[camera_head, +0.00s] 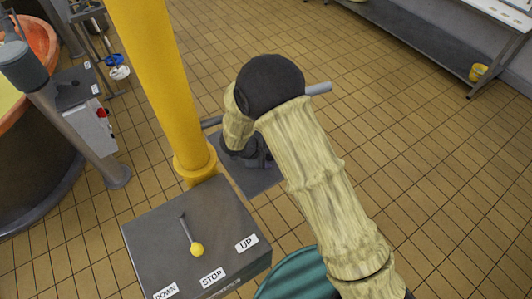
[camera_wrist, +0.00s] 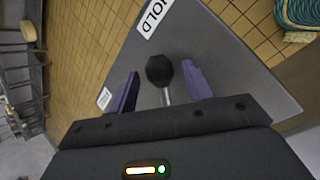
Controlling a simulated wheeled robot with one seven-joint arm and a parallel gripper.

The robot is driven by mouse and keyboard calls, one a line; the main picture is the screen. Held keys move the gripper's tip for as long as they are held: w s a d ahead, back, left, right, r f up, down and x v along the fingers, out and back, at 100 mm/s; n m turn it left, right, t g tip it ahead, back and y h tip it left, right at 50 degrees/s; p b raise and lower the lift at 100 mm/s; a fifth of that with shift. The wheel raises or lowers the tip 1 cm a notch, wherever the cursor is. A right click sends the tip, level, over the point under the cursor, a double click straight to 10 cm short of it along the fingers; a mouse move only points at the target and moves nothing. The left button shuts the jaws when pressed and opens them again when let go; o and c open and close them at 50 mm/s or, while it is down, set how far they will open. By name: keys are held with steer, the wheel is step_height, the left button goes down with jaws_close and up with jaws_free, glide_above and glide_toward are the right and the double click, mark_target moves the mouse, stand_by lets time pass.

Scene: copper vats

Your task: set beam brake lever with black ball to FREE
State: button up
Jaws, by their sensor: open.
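The brake lever's black ball (camera_wrist: 159,69) shows in the wrist view on a short metal stem (camera_wrist: 167,96), over a grey plate (camera_wrist: 225,75). My gripper (camera_wrist: 161,67) is open, with one purple finger on each side of the ball and a visible gap to both. A HOLD label (camera_wrist: 155,14) lies on the plate beyond the ball. A second small white label (camera_wrist: 104,98) is left of the left finger; its word is too small to read.
A yellow column (camera_head: 158,80) stands left of my arm. In front of it is a grey box (camera_head: 150,245) with a yellow-ball lever (camera_head: 196,249) and DOWN, STOP and UP labels. A copper vat (camera_head: 38,40) is far left. Tiled floor at right is clear.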

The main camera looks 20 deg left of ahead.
steer(key=shift+c, duration=0.2)
jaws_close()
